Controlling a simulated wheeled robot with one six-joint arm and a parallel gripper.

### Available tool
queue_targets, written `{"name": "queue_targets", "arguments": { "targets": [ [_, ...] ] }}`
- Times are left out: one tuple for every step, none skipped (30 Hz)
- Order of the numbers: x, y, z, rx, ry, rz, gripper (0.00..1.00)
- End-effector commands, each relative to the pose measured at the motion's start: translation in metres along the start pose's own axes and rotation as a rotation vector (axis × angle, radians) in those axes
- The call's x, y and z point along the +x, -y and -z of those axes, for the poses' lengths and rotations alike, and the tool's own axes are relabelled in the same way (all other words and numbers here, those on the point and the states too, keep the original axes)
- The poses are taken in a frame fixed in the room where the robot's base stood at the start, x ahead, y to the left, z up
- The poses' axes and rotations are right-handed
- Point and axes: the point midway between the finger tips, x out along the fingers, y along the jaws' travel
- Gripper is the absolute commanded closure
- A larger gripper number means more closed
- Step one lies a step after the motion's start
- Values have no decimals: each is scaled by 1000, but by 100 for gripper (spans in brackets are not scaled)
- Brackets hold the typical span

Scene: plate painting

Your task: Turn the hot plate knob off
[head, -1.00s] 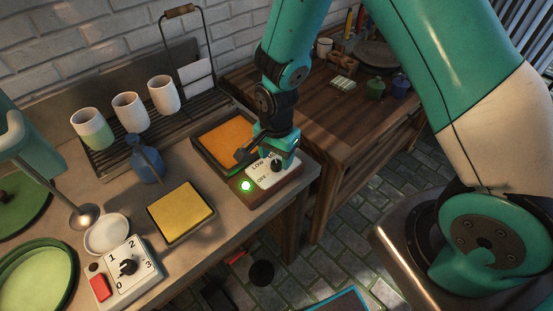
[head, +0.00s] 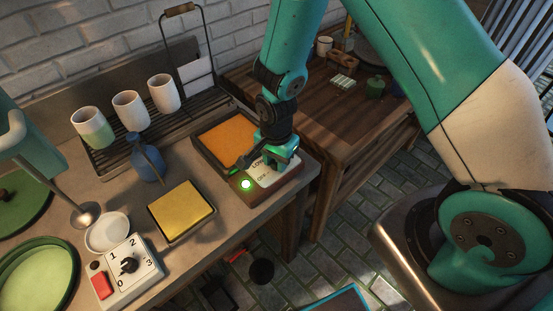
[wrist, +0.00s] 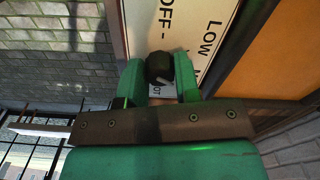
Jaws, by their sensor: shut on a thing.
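The hot plate (head: 222,140) has an orange top and a white panel (head: 262,176) marked LOW and OFF, with a lit green light (head: 245,184). Its black knob (wrist: 159,67) shows in the wrist view between the green fingers of my gripper (wrist: 160,80), near the lettering, with a pale pointer mark on it. In the head view my gripper (head: 282,160) is down over the panel and mostly hides the knob. The fingers are shut on the knob. The LOW and OFF words show above the knob in the wrist view; part of the HOT label shows below it.
A second control box (head: 125,270) with a knob, numbers and a red switch sits front left. A yellow sponge-like block (head: 181,208), a blue bottle (head: 147,160) and cups on a rack (head: 131,111) stand on the counter. A wooden table (head: 330,125) is behind my arm.

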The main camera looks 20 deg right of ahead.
Motion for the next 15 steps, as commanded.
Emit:
{"name": "queue_targets", "arguments": {
  "targets": [
    [0,0,0,-9,0,0,93],
    [0,0,0,-17,0,0,93],
    [0,0,0,-29,0,0,93],
    [0,0,0,-40,0,0,93],
    [0,0,0,-53,0,0,93],
    [0,0,0,-72,0,0,93],
    [0,0,0,-90,0,0,93],
    [0,0,0,-108,0,0,93],
    [0,0,0,-136,0,0,93],
    [0,0,0,-159,0,0,93],
    [0,0,0,-182,0,0,93],
    [0,0,0,-216,0,0,93],
    [0,0,0,-242,0,0,93],
    [0,0,0,-269,0,0,93],
    [0,0,0,-307,0,0,93]
  ]
}}
